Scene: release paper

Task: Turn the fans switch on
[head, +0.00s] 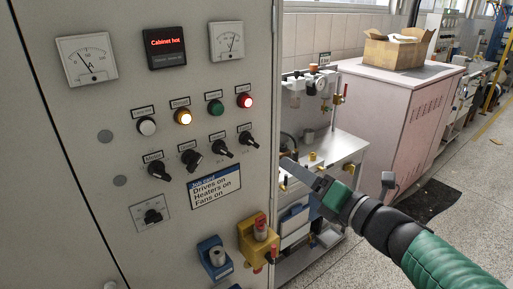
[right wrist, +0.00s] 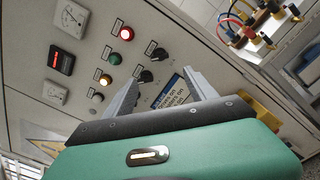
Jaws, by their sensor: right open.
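A grey cabinet panel (head: 105,210) carries a rising row of black rotary switches: the leftmost (head: 158,170), a second (head: 191,158), a third (head: 222,147) and the rightmost (head: 247,139). Their labels are too small to tell for sure which is the fans switch. A card (head: 214,185) below them reads "Drives on, Heaters on, Fans on". My right gripper (head: 286,161) is open and empty, just right of the panel's edge in the head view. In the right wrist view its spread fingers (right wrist: 163,77) point towards the panel, apart from the switches. My left gripper is not in view.
Above the switches are several lamps; the amber (head: 182,116) and red (head: 244,100) ones glow. A display (head: 166,47) reads "Cabinet hot". A yellow box with a red knob (head: 260,228) juts out below. A bench with fittings (head: 335,150) stands behind my right arm.

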